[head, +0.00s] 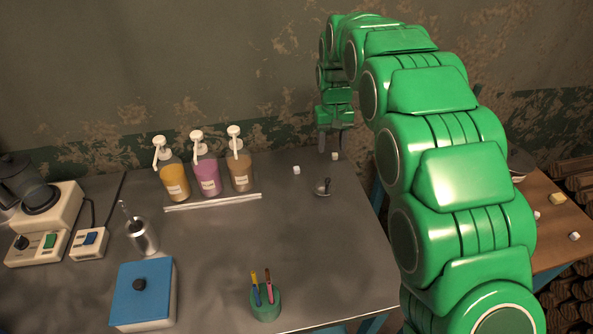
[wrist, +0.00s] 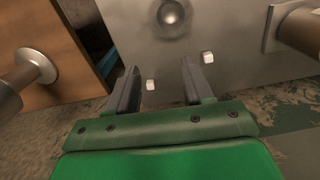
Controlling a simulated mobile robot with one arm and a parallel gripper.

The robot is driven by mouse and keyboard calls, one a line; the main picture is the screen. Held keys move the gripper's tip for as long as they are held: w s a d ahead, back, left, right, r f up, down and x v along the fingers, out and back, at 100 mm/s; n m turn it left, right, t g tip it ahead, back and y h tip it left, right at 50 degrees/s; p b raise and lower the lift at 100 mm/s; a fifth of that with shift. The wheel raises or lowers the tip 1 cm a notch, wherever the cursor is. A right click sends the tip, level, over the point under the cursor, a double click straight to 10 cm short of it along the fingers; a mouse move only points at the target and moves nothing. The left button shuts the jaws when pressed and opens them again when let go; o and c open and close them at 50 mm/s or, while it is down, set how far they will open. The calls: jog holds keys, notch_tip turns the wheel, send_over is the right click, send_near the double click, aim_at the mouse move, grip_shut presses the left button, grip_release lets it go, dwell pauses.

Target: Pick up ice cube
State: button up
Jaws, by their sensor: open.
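Two small white ice cubes lie on the grey metal table near its back edge. One ice cube (head: 334,156) is close below my gripper (head: 331,147); in the wrist view this ice cube (wrist: 150,85) shows in the gap between the fingers. The other ice cube (head: 297,170) lies to the left in the head view; in the wrist view it (wrist: 208,57) is just outside the right finger. My gripper (wrist: 160,66) is open, with nothing held. It points down above the table. Its exact height over the cube is hard to tell.
A small metal bowl-like item (head: 322,188) lies in front of the cubes. A wooden table (head: 545,240) with small blocks is at the right, past a gap. The grey table's middle (head: 240,240) is clear.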

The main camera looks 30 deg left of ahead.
jog(key=n, duration=0.1)
send_over(297, 168)
notch_tip(297, 168, down, 5)
jog(key=shift+f, duration=0.15)
jog(key=shift+a+f, duration=0.1)
jog(key=shift+f, duration=1.15)
jog(key=shift+s+f, duration=0.1)
jog(key=shift+f, duration=2.6)
grip_shut()
